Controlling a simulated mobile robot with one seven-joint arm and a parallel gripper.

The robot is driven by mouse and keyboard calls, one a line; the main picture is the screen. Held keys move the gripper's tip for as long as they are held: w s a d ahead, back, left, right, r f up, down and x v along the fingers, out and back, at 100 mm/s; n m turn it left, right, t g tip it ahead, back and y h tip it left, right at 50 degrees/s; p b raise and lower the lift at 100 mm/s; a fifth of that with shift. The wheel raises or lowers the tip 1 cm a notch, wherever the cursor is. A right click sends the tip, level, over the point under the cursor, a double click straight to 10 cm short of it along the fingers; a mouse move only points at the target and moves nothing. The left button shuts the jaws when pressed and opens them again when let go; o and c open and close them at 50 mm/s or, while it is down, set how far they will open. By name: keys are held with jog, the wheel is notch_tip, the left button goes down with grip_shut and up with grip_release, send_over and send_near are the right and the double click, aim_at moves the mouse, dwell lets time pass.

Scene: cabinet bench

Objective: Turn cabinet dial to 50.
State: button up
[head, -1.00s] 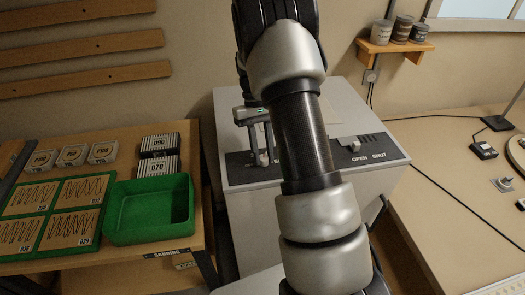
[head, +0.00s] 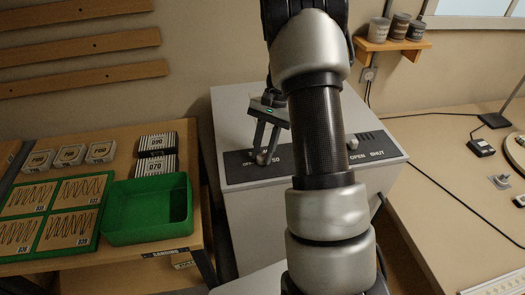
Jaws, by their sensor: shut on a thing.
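The grey cabinet (head: 234,205) stands in the middle of the head view, with a dark control strip (head: 238,172) along its top front edge. My gripper (head: 264,155) points down at the left part of this strip. Its two dark fingers are shut on the cabinet dial (head: 262,158), a small knob mostly hidden between the fingertips. A partly readable "50" mark shows just right of the dial. The dial's pointer is too small and covered to read. My arm hides the middle of the strip.
A switch with OPEN and SHUT labels (head: 365,155) sits on the strip's right part. A wooden bench with a green bin (head: 148,238) and sandpaper packs is at left. A desk with cables is at right. A small shelf with tins (head: 392,46) hangs behind.

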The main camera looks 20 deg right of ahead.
jog(key=shift+m+t, duration=0.8)
jog(key=shift+m, duration=1.1)
jog(key=shift+s+y, duration=0.1)
jog(key=shift+y, duration=0.3)
jog(key=o, duration=1)
jog(key=shift+o, duration=0.2)
jog(key=v, duration=1.7)
jog(key=shift+r, duration=0.25)
